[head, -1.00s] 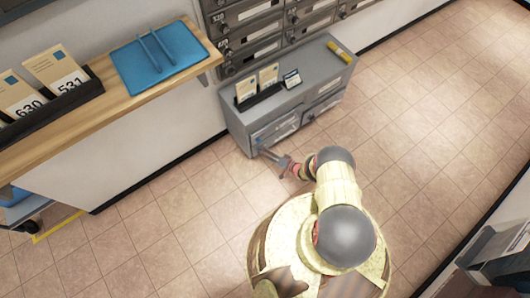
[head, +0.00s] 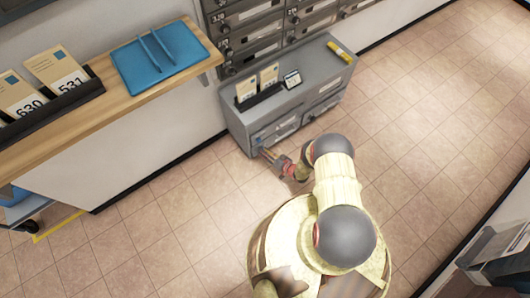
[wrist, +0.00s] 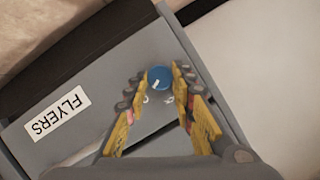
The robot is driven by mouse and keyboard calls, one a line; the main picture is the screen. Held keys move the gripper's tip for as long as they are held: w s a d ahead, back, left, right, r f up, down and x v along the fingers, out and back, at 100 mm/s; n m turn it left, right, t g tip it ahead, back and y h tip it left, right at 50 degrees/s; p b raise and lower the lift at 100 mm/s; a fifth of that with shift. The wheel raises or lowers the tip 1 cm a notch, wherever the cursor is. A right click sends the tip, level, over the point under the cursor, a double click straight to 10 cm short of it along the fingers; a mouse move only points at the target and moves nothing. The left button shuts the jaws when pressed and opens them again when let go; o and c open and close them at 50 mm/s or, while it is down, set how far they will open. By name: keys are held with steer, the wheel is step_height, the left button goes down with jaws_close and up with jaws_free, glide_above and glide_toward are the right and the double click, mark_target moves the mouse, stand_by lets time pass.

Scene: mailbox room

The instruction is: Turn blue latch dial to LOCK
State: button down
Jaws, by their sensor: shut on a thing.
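The blue latch dial (wrist: 159,79) sits on the grey face of the cabinet, with a white pointer line on its top. My gripper (wrist: 158,82) is shut on it, with one yellow-sided finger at each side of the dial. White letters beside the dial are mostly hidden by the fingers, so I cannot read which mark the pointer faces. In the head view my gripper (head: 265,152) is at the lower left front of the small grey cabinet (head: 240,127), and the dial is too small to make out there.
A white FLYERS label (wrist: 57,113) is on the cabinet face. Card holders and a yellow object (head: 340,53) stand on the cabinet. A wooden counter (head: 100,85) with a blue folder (head: 160,55) is at the left. The tiled floor at right is clear.

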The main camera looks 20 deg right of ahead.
steer(key=n+h, duration=0.2)
steer(key=n, duration=0.1)
steer(key=n+t+h, duration=0.1)
steer(key=n+h, duration=0.1)
steer(key=a+n+t+h, duration=0.1)
steer(key=n, duration=0.2)
steer(key=shift+s+n+h, duration=0.15)
steer(key=shift+n+h, duration=0.15)
steer(key=shift+h, duration=0.1)
stand_by(0.7)
steer(key=c, duration=1.5)
jaws_free()
steer(key=v, duration=0.7)
steer(key=shift+s, duration=0.25)
